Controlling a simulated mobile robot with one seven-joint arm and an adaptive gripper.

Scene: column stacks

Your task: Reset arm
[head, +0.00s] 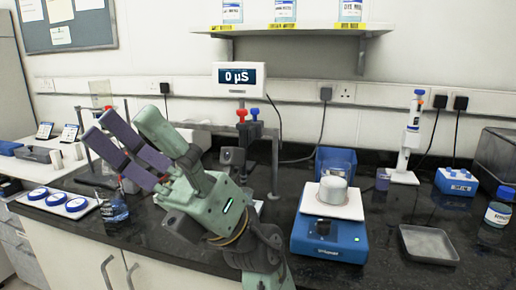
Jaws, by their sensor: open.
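My arm rises from the bottom middle of the head view, in front of the dark bench. My gripper (124,128) is green with purple finger pads and points up and to the left. Its fingers are spread apart and nothing shows between them. It is above the left part of the bench and hides part of the stand and bench behind it.
A blue stirrer (330,238) with a white top carries a white vessel (333,190) to the right of my arm. A grey tray (428,244), a pipette stand (410,140) and a bottle (499,207) stand further right.

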